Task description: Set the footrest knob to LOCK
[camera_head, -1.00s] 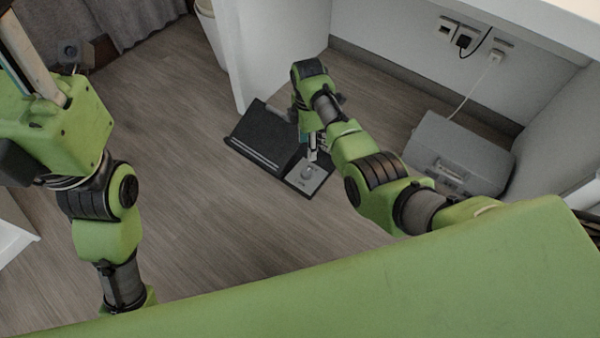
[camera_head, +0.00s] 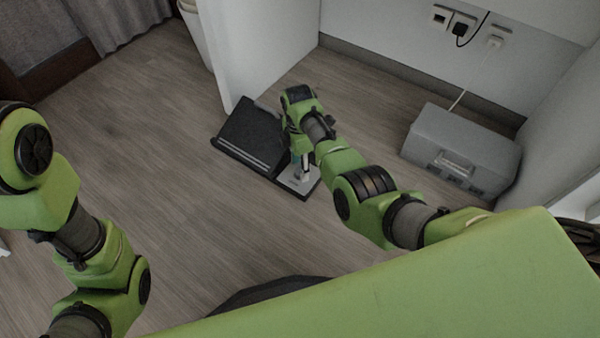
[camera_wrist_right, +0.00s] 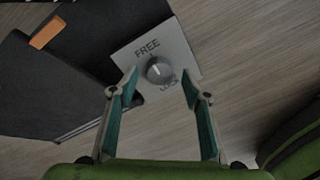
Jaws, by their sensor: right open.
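The footrest (camera_head: 252,138) is a black tilted board on the floor under the desk, with a light grey panel (camera_head: 299,181) at its right end. In the right wrist view, the panel (camera_wrist_right: 184,52) shows FREE at the top left and LOCK at the lower right. The round grey knob (camera_wrist_right: 158,70) sits between these words, its white pointer line appearing to point toward FREE. My right gripper (camera_wrist_right: 157,82) is open, one finger on each side below the knob, apart from it. In the head view, my right gripper (camera_head: 301,172) hangs over the panel and partly hides it. My left gripper is out of view.
A grey case (camera_head: 461,150) stands on the floor to the right, by the wall. A white desk panel (camera_head: 262,50) rises behind the footrest. The floor (camera_head: 180,190) left of the footrest is clear.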

